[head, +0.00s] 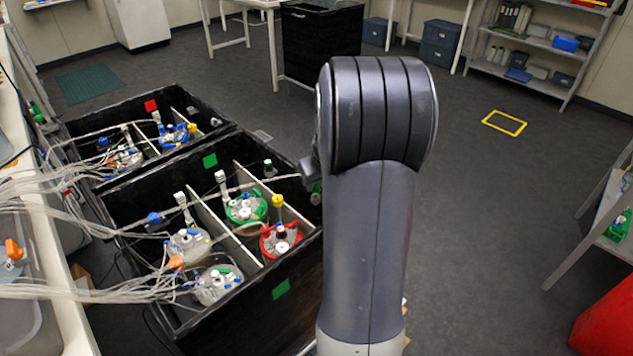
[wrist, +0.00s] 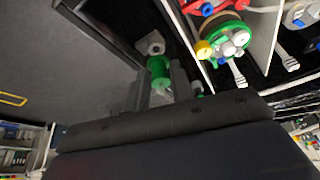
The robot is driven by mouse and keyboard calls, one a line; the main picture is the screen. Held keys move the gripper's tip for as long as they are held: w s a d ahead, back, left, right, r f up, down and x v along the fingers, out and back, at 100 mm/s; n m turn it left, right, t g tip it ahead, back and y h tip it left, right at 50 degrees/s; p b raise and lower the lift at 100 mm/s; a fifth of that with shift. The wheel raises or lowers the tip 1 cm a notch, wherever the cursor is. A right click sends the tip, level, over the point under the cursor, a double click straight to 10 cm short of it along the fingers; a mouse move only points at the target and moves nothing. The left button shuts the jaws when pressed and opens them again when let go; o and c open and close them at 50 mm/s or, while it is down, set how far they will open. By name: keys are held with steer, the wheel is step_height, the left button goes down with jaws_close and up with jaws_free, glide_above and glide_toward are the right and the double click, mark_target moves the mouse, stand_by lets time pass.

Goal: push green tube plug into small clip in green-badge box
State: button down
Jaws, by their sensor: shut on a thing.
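The green tube plug (wrist: 159,70) is between the two fingers of my gripper (wrist: 158,88), which is shut on it. A pale round ring-shaped part (wrist: 152,44) shows just beyond the plug's far end, near the box's inner wall. I cannot tell whether this is the small clip or whether the plug touches it. My arm hides most of the gripper there; a bit of green (head: 316,188) shows at the arm's left edge, by the box's right side.
Inside the box stand several bottles, among them a green-ringed one (head: 245,208) and a red-ringed one (head: 281,240), with white dividers between. A red-badge box (head: 150,105) stands behind. Many clear tubes (head: 60,290) run in from the left. Open floor (head: 470,190) lies to the right.

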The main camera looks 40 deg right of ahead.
steer(key=shift+f+b, duration=1)
steer(key=shift+f, duration=0.1)
stand_by(1.4)
steer(key=c, duration=1.1)
jaws_free()
steer(key=shift+c, duration=0.2)
steer(key=shift+r, duration=0.1)
steer(key=v, duration=1)
steer(key=shift+r+p, duration=0.3)
steer(key=shift+r, duration=0.05)
steer(key=shift+a+f, duration=0.1)
steer(key=shift+f, duration=0.05)
steer(key=x, duration=0.9)
steer(key=shift+f, duration=0.2)
steer(key=shift+b, duration=0.3)
